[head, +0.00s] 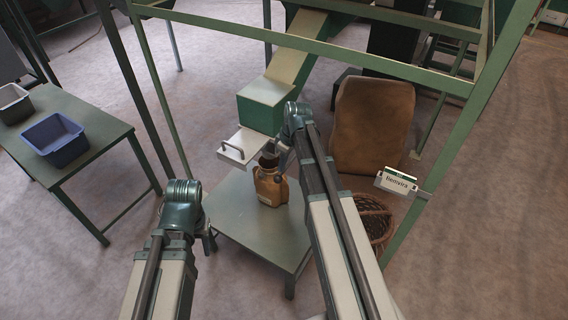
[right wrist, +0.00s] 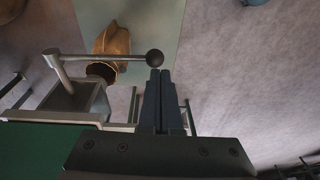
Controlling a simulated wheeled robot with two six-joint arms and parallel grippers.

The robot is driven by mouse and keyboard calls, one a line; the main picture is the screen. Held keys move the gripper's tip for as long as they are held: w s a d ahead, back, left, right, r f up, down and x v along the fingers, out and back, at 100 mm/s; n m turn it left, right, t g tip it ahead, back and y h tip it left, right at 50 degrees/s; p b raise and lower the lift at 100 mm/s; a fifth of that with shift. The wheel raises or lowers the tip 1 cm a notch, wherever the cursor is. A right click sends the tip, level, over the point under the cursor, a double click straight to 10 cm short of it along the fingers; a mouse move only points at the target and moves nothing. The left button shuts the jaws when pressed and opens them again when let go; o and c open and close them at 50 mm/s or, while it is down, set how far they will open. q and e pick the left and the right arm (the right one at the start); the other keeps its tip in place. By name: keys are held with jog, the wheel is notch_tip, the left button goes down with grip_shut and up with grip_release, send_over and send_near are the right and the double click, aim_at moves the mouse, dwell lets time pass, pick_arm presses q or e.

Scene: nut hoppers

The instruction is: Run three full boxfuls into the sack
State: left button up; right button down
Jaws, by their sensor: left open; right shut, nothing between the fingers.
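A small tan sack (head: 270,188) stands upright on a low green table (head: 237,205), under the outlet of a green box (head: 262,107) at the foot of a sloping chute (head: 297,55). In the right wrist view the sack (right wrist: 113,40) shows with its dark mouth below the metal spout (right wrist: 75,100). A metal lever with a dark ball knob (right wrist: 154,58) reaches across there. My right gripper (right wrist: 160,72) is shut and empty, its tips close to the knob; I cannot tell whether they touch. My left gripper (head: 210,240) is open and empty, left of the low table.
A pale plate with a handle (head: 232,152) sticks out left of the box. A big brown sack-like shape (head: 372,125), a wicker basket (head: 380,222) and a name sign (head: 397,181) are at right. A side table holds a blue bin (head: 55,138) and a grey bin (head: 14,103). Green frame posts surround the chute.

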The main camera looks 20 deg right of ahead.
notch_tip(320, 180, up, 9)
jog(key=s+p, duration=0.1)
jog(key=p, duration=0.6)
jog(key=shift+s+d+p, duration=0.25)
jog(key=shift+d+p, duration=0.05)
jog(key=shift+p, duration=0.05)
jog(key=s+a+f+m+g+h, duration=0.1)
jog(key=s+a+m+h, duration=0.2)
jog(key=s+a, duration=1.5)
jog(key=a, duration=0.2)
jog(key=shift+s+a+m+g+b, duration=0.3)
jog(key=shift+a, duration=0.05)
